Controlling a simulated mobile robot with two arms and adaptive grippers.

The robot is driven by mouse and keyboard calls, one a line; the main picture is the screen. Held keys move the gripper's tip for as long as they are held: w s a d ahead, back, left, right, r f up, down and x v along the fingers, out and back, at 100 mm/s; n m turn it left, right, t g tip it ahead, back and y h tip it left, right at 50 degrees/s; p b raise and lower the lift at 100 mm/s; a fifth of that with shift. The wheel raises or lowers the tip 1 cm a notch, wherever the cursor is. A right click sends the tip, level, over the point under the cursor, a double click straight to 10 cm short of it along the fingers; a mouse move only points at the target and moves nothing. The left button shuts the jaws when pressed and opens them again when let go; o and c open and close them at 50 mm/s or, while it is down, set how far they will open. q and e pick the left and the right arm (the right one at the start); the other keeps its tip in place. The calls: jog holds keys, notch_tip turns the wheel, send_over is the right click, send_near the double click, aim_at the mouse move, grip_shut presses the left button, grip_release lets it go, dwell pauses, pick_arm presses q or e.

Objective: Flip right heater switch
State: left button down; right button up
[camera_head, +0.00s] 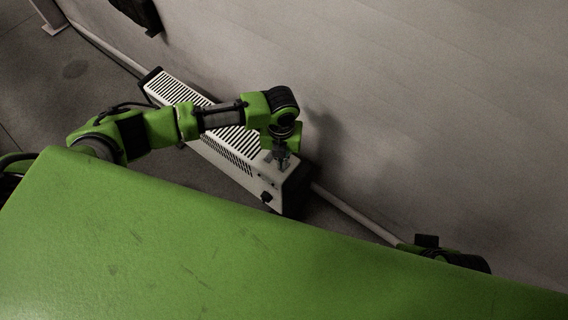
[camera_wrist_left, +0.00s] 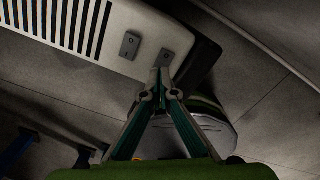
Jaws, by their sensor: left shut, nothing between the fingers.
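The white slatted heater (camera_head: 240,172) lies along the wall in the head view. My left gripper (camera_head: 282,160) is over its right end, pointing down. In the left wrist view the heater's white casing (camera_wrist_left: 95,48) has two small grey switch plates. One switch plate (camera_wrist_left: 130,45) is farther left, and the other switch plate (camera_wrist_left: 166,57) is near the casing's dark end. My left gripper (camera_wrist_left: 160,74) is shut and empty, its tips just below the right-hand plate in the picture. I cannot tell whether they touch it. My right gripper is not in view.
A pale pipe (camera_head: 350,212) runs along the foot of the wall (camera_head: 430,110) on both sides of the heater. A dark knob (camera_head: 266,197) sits on the heater's front near its right end. Bare floor (camera_head: 75,75) shows at the upper left.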

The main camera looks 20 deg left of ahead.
pick_arm(q)
jog(key=shift+f+b, duration=0.6)
jog(key=shift+f, duration=0.55)
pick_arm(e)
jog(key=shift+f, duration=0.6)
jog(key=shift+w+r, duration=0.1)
pick_arm(q)
jog(key=shift+r+p, duration=0.25)
jog(key=shift+p, duration=0.05)
jog(key=shift+r+p, duration=0.95)
jog(key=shift+p, duration=0.1)
jog(key=shift+r+p, duration=0.5)
jog(key=shift+p, duration=0.05)
jog(key=shift+r+p, duration=0.5)
jog(key=shift+p, duration=0.05)
jog(key=shift+r+p, duration=0.65)
jog(key=shift+p, duration=0.05)
jog(key=shift+r+p, duration=0.65)
jog(key=shift+p, duration=0.05)
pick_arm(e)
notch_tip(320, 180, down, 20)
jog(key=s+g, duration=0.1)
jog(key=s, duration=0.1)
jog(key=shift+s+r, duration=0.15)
